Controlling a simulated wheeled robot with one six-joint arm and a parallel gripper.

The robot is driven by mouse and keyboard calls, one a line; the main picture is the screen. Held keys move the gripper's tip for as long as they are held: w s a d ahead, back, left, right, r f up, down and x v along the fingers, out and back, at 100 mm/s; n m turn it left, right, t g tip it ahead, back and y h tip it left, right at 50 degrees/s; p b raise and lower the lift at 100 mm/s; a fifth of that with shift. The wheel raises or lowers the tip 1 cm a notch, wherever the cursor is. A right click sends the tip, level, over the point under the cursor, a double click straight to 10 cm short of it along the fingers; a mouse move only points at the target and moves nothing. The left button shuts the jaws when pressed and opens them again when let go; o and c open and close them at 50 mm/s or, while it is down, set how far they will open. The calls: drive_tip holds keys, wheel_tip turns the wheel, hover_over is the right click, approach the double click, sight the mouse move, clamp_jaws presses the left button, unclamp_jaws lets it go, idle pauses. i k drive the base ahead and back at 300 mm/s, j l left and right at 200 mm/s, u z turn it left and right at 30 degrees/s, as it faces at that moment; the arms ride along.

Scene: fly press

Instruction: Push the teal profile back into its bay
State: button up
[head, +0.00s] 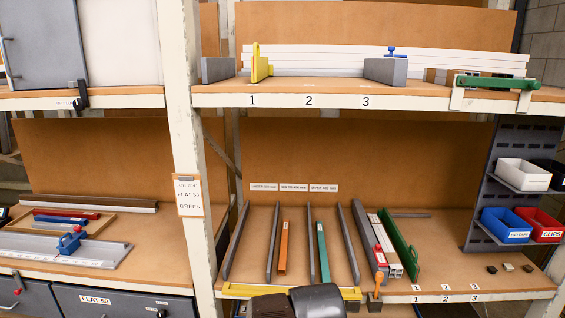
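The teal profile (322,252) lies lengthwise on the lower shelf, between two grey upright dividers (347,245). Its near end reaches closer to the shelf's front edge than that of the orange profile (283,248) in the bay to its left. A yellow strip (235,290) runs along the front edge below these bays. Dark rounded parts, likely of my own arm, show at the bottom middle and cover part of that strip. No gripper fingers can be made out.
Right of the bays stand red, white and green lengths (400,245) and an orange-handled clamp (376,285). Blue (506,225) and red bins stand at the right. A white post (188,130) divides the shelving on the left. The upper shelf (430,100) overhangs the bays.

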sight(324, 267)
drive_tip(key=i+j, duration=0.25)
drive_tip(key=i+j+z, duration=0.1)
drive_tip(key=j+z, duration=0.15)
drive_tip(key=i+j+z, duration=0.1)
drive_tip(key=j+z, duration=0.4)
drive_tip(key=j, duration=0.15)
drive_tip(key=i, duration=0.05)
